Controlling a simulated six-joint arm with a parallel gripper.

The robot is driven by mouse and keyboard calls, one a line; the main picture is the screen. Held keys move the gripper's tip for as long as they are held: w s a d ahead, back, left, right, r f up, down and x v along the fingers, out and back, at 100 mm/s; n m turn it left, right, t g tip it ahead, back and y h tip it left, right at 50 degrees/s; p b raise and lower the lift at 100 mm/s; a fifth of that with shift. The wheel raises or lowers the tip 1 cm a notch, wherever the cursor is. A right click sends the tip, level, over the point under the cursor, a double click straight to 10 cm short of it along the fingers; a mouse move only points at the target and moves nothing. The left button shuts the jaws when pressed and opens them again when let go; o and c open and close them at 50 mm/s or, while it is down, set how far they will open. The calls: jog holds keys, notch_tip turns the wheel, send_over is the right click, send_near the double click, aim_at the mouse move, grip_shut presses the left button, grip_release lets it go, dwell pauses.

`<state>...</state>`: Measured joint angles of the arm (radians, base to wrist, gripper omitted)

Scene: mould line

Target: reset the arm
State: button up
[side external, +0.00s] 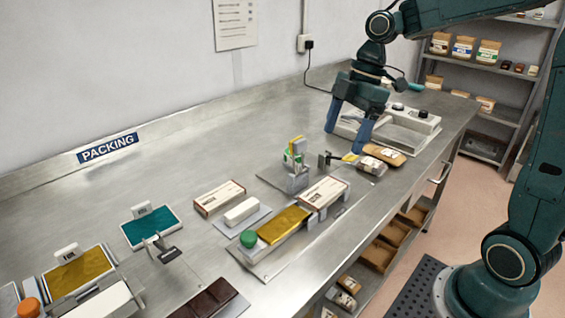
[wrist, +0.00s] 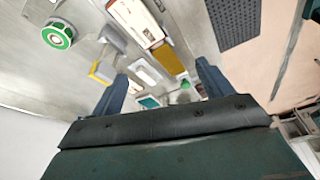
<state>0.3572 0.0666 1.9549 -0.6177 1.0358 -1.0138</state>
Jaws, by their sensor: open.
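My gripper (side external: 345,141) is open and empty. In the side view it hangs, fingers down, above the far part of the steel bench (side external: 310,108). It is in front of a white machine with dark knobs (side external: 412,122) and close to the wrapped packs at the bench's right edge. I cannot tell its exact height above the bench. In the wrist view its two blue fingers (wrist: 160,84) are spread wide with nothing held between them.
Near the gripper are a brown-labelled pack (side external: 385,155), a clear pack (side external: 372,167) and a yellow-ended tool (side external: 350,157). The bench's back strip is mostly clear.

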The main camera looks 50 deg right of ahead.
jog(key=s+a+r+m+t+h, duration=0.1)
jog(key=s+m+t, duration=0.1)
jog(key=s+m, duration=0.5)
jog(key=s+a+m+t+h, duration=0.2)
jog(key=s+m, duration=0.4)
jog(key=s, duration=0.4)
jog(key=shift+r+m, duration=0.35)
jog(key=shift+m, duration=0.05)
